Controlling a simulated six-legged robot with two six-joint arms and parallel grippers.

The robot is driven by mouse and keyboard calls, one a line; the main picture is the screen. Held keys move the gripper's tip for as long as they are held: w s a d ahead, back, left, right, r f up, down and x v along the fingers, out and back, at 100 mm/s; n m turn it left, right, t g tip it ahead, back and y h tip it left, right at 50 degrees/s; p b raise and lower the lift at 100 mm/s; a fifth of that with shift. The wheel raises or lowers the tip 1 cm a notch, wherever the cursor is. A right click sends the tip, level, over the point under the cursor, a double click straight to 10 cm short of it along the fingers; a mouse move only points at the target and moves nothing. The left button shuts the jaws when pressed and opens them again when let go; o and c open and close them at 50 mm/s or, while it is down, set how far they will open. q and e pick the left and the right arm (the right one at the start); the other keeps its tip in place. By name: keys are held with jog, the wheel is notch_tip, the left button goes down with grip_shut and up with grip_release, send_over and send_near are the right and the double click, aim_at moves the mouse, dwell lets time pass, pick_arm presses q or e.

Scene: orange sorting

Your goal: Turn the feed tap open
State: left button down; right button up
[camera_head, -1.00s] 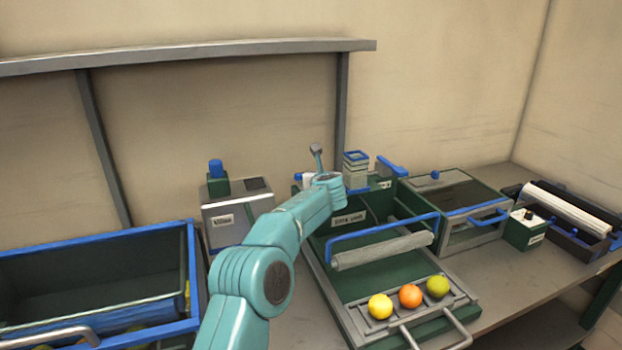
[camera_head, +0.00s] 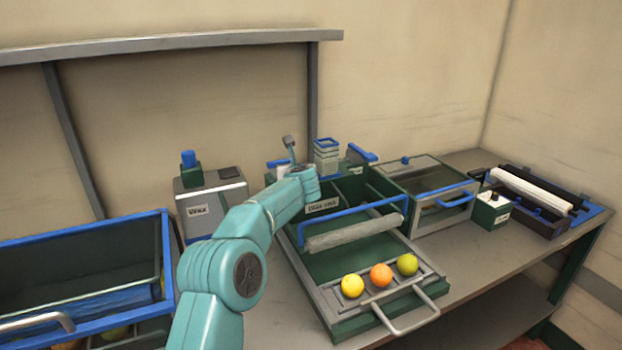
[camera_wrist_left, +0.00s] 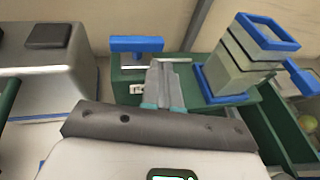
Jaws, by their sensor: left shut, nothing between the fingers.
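A blue bar handle (camera_head: 277,163) on a pale stem stands at the back of the green sorting unit; it looks like the feed tap. In the left wrist view the blue handle (camera_wrist_left: 137,44) lies crosswise, just beyond and left of my left gripper (camera_wrist_left: 168,66). The gripper's grey fingers are together and empty, close to the tap's stem; I cannot tell whether they touch it. In the head view my teal wrist hides the fingers and part of the tap. My right gripper is in neither view.
A blue-rimmed stacked tower (camera_head: 327,158) stands right of the tap, with a blue lever (camera_head: 362,152) beyond. A grey box (camera_head: 212,205) stands to the left. Several fruits lie on the front tray (camera_head: 336,305). A blue-rimmed bin (camera_head: 170,260) is at left.

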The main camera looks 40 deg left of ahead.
pick_arm(q)
jog(key=s+d+r+b, duration=0.3)
jog(key=s+d, duration=0.1)
jog(key=d, duration=0.5)
jog(key=shift+s+b, duration=0.15)
jog(key=shift+b, duration=0.2)
